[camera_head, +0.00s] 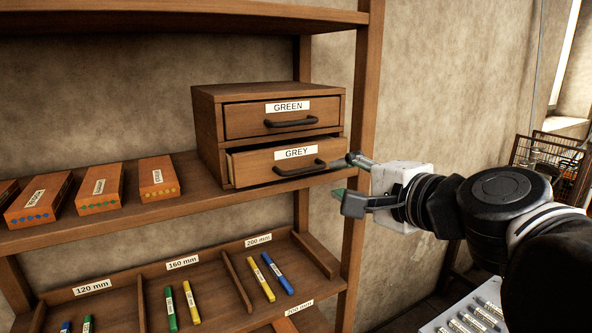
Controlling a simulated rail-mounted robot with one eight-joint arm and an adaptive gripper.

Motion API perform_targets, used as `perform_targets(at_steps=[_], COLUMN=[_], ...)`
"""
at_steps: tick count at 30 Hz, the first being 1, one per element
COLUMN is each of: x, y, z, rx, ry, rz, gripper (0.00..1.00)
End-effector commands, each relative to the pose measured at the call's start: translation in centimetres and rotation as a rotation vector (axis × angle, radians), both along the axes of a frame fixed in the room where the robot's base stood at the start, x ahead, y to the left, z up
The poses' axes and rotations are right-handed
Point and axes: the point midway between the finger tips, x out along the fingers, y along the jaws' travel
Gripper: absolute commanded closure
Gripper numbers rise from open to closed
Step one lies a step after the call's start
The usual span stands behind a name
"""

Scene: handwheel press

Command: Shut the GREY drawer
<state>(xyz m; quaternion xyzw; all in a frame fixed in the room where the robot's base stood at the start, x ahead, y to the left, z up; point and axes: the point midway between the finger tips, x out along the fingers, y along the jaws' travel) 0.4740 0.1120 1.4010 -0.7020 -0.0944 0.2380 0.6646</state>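The GREY drawer (285,164) is the lower drawer of a small wooden cabinet (207,134) on the shelf. It stands out a little from the cabinet, with a gap at its top left edge. Its dark handle (300,170) is on the front. The GREEN drawer (285,117) above it looks shut. My gripper (345,178) is to the right of the GREY drawer's handle, with its fingers apart and nothing seen between them. The upper fingertip appears close to the handle's right end; I cannot tell whether it touches.
The shelf's wooden upright (362,120) is right behind my gripper. Several orange boxes (159,178) lie left of the cabinet. Below is a divided tray (140,294) with coloured sticks. A wire basket (540,155) is at the far right.

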Motion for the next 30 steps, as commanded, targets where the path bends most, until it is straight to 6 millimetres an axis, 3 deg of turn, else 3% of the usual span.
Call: perform_targets(at_steps=[30], x=[10.1], y=[5.3], z=[-2.4], rx=[0.001], ry=[-0.001], rz=[0.002], gripper=[0.72])
